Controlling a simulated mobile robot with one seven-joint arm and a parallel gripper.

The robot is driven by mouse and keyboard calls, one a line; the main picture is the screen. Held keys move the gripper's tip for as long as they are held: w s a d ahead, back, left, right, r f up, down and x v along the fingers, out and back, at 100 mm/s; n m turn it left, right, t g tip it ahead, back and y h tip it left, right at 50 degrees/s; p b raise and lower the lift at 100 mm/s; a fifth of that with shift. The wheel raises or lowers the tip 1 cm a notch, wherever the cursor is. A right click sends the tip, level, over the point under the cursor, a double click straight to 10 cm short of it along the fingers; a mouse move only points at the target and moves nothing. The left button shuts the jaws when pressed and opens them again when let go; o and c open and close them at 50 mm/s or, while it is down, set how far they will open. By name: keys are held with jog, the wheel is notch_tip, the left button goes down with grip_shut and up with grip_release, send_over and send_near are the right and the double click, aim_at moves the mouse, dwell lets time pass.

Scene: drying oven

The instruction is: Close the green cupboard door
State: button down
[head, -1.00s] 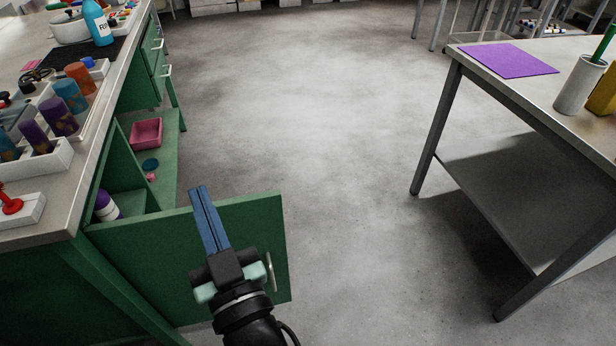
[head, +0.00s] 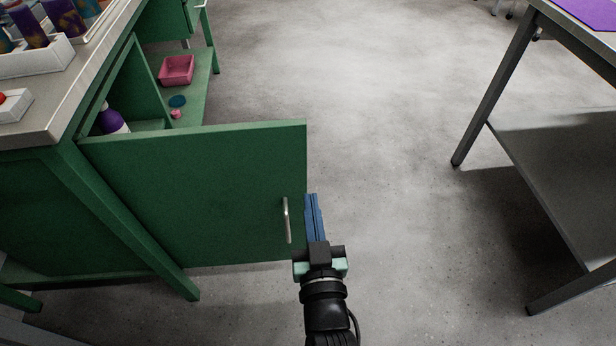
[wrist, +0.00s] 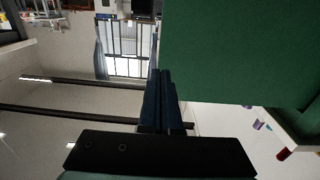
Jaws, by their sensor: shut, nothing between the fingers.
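The green cupboard door (head: 205,195) stands open in the head view, swung out from the cupboard at the left. Its silver bar handle (head: 286,220) is near its free right edge. My gripper (head: 312,198) is shut and empty, with its blue fingers side by side. In the head view it is just right of the handle, by the door's free edge; I cannot tell whether it touches. In the wrist view the door (wrist: 240,50) fills the upper right, beside the shut fingers (wrist: 160,75).
The cupboard's inside shows a purple-and-white bottle (head: 112,118). A pink bin (head: 177,69) stands on a green shelf behind the door. A grey table (head: 555,140) stands at the right. The floor between is clear.

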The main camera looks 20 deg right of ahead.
aim_at(306, 164)
jog(key=b+x, duration=0.1)
jog(key=x, duration=0.6)
jog(key=shift+w+d, duration=0.1)
jog(key=shift+w+b, duration=0.1)
jog(key=shift+b, duration=0.3)
